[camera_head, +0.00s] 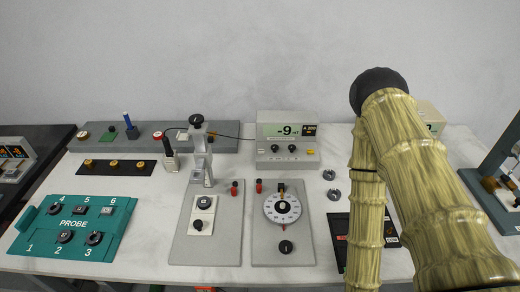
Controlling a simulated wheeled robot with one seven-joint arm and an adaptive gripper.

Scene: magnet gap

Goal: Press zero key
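A beige meter box (265,152) stands at the back middle of the table. Its greenish display (276,130) reads -9, with a small unit too small to read. Below the display are two dark round knobs (283,148) and a small yellow key (310,151) at the right. The lettering on the key is too small to read, so I cannot tell for sure that it is the zero key. My arm, with a wood-like pattern, rises at the right and bends down out of the bottom edge. My gripper is not in view.
A grey dial plate (275,247) stands in front of the meter, and a clamp stand plate (222,245) is left of it. A teal PROBE tray (32,237) is at the left. Two small dark rings (333,184) lie right of the dial plate. A dark panel (341,238) is partly hidden by my arm.

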